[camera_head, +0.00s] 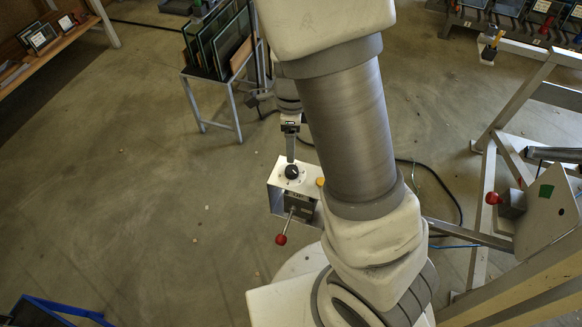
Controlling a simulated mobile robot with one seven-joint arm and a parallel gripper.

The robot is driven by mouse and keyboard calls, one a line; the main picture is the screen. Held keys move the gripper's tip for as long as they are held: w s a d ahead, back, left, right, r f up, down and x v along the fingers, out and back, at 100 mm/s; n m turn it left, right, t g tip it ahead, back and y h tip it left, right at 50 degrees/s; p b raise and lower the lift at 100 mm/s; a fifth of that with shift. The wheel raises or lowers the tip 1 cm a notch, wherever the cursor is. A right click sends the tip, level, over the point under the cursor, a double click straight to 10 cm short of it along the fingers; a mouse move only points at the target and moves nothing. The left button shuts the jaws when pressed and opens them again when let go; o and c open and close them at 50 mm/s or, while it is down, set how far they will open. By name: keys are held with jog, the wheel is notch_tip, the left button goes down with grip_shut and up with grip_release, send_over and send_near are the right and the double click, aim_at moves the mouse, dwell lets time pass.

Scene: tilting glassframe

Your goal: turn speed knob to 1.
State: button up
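A black round knob (291,171) sits on the top face of a small white control box (275,178), near the middle of the view. Its setting and any scale marks are too small to read. My gripper (291,158) points down at the knob, with its tip right at or just above it. I see the fingers as one narrow grey strip, so I cannot tell whether they are open, shut or touching the knob. My arm hides part of the area to the right of the box.
A lever with a red ball (281,239) sticks out from the box front. A yellow button (320,182) is beside the knob. A rack of framed glass panes (222,45) stands behind. A metal frame with another red knob (493,198) is at right.

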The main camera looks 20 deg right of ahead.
aim_at(292, 170)
notch_tip(292, 170, down, 11)
jog(key=b, duration=0.4)
jog(key=shift+r, duration=0.1)
grip_shut()
